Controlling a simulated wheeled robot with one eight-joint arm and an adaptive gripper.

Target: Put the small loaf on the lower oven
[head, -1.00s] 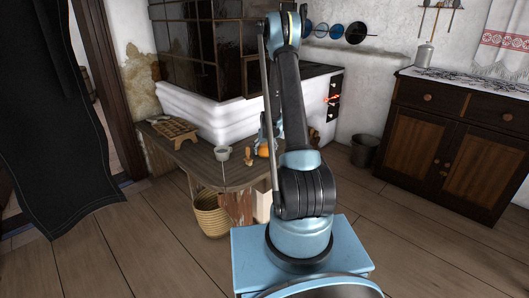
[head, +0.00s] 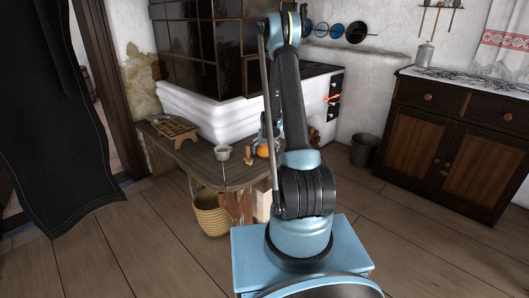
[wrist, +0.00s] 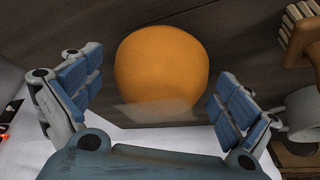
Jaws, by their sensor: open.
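A round, smooth orange-brown thing, which I take for the small loaf (wrist: 160,62), sits on the dark wooden bench between my spread fingers. It also shows in the head view (head: 263,151), partly hidden by my arm. My gripper (wrist: 168,98) is open, with one blue finger on each side of it; I cannot tell whether they touch it. In the head view my gripper is mostly behind my arm. The white stove body (head: 190,108) stands behind the bench, with small dark doors (head: 334,100) on its right end. I cannot tell which part is the lower oven.
A pale mug (head: 222,152) and a small wooden object (head: 249,156) stand left of the loaf on the bench (head: 205,170). A wooden rack (head: 175,129) lies farther left. A wicker basket (head: 211,213) is below. A bucket (head: 364,150) and cabinet (head: 455,140) stand right.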

